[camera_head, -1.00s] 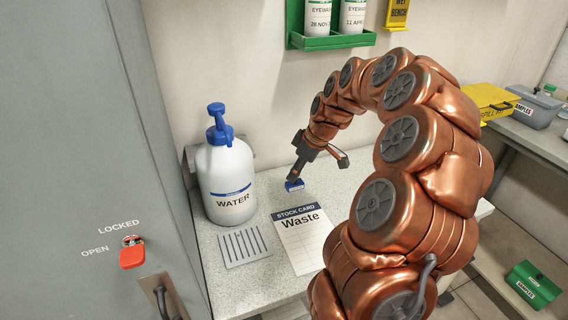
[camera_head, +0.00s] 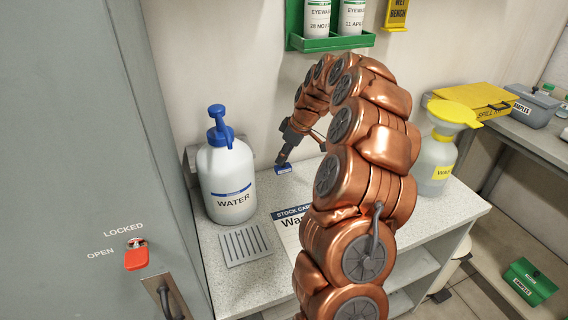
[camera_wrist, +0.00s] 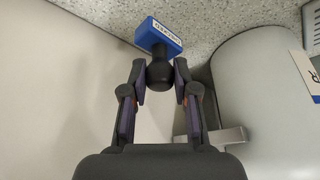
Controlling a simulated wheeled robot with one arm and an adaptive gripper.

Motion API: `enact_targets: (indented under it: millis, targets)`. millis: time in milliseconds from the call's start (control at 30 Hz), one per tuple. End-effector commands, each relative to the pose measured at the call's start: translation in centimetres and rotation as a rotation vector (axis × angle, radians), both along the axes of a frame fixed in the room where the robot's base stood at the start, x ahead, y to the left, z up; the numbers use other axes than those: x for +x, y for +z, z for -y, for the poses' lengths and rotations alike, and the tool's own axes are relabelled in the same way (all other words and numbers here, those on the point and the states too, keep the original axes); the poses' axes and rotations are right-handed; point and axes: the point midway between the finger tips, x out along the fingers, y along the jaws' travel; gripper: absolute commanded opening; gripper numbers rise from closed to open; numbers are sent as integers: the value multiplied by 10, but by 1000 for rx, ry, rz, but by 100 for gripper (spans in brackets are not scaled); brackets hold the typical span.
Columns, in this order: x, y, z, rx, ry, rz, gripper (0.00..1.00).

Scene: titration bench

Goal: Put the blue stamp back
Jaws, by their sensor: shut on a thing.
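The blue stamp (camera_wrist: 158,38) is a small blue block with a white label and a round black knob. My gripper (camera_wrist: 160,76) is shut on the knob in the wrist view, with a finger on each side. In the head view, the stamp (camera_head: 283,168) hangs at the lower end of my gripper (camera_head: 286,156), close over the speckled bench top (camera_head: 262,197) near the back wall. I cannot tell if its base touches the bench. The stock card (camera_head: 288,222), headed "Stock card", lies on the bench, partly hidden by my arm.
A white water bottle with a blue pump (camera_head: 226,178) stands left of the stamp. A slotted grey plate (camera_head: 244,245) lies in front of it. A container with a yellow funnel (camera_head: 437,155) stands at the right. A green shelf with eyewash bottles (camera_head: 332,40) hangs above.

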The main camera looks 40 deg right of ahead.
Motion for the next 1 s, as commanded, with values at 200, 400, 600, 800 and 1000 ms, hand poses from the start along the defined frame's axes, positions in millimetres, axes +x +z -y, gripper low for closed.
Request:
enact_targets:
  millis: [200,400,600,800,1000]
  targets:
    - [-1,-21,-1,2,2,-5,7]
    - [0,-35,0,0,0,0,7]
    - [0,-35,0,-1,1,1,7]
    - [0,-38,0,-1,1,1,32]
    - [0,-38,0,-1,1,1,53]
